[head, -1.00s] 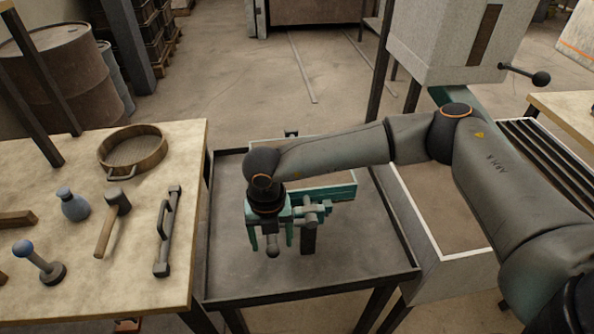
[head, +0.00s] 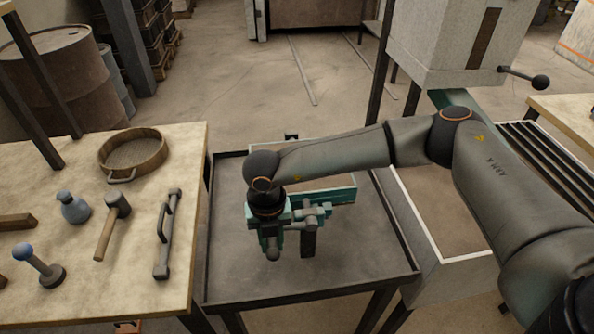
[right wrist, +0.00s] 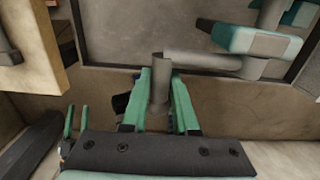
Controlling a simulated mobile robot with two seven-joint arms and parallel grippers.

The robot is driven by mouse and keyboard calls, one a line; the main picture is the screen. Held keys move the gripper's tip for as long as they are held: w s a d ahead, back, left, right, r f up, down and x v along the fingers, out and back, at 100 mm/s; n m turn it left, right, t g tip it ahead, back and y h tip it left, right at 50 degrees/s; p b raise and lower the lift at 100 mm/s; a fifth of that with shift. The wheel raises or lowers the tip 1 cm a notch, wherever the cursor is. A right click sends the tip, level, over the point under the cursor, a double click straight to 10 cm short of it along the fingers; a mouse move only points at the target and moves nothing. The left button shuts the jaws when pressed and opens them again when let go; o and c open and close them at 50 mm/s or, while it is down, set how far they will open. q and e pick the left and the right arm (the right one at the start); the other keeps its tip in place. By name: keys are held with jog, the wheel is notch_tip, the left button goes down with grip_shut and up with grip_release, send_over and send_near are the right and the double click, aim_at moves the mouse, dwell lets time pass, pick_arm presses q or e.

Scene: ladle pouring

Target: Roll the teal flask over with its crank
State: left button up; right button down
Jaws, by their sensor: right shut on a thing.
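The teal flask (head: 338,193) lies across the grey tray table, partly hidden behind my right arm; it also shows at the top of the right wrist view (right wrist: 252,40). Its grey crank (right wrist: 205,62) runs left from the flask to an upright cylindrical handle (right wrist: 159,85). My right gripper (right wrist: 164,78) is shut on this handle, a green finger on each side. In the head view my right gripper (head: 271,244) points down over the tray, left of the flask. My left gripper (right wrist: 76,121) appears only in the right wrist view, at lower left, its two fingers apart and empty.
The tray table (head: 240,285) has a raised dark rim and clear room in front. A workbench (head: 135,285) at left holds a sieve (head: 133,150), mallet (head: 112,220), blue flask (head: 73,205) and bar handle (head: 167,235). A white-edged box (head: 465,277) stands right of the tray.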

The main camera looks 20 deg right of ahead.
jog(key=shift+d+r+p, duration=0.1)
jog(key=shift+r+p, duration=0.55)
jog(key=shift+r, duration=0.3)
jog(key=shift+d+r+p, duration=0.2)
jog(key=shift+r+p, duration=0.15)
jog(key=shift+r, duration=0.15)
jog(key=shift+d+r+p, duration=0.15)
jog(key=shift+r+p, duration=0.15)
jog(key=shift+r, duration=0.2)
jog(key=s+d+r+p, duration=0.2)
jog(key=d+r+p, duration=0.1)
jog(key=d+r, duration=0.2)
jog(key=d, duration=0.2)
jog(key=shift+s+d+r+p, duration=0.2)
jog(key=shift+s+d+p, duration=0.1)
jog(key=shift+d, duration=0.2)
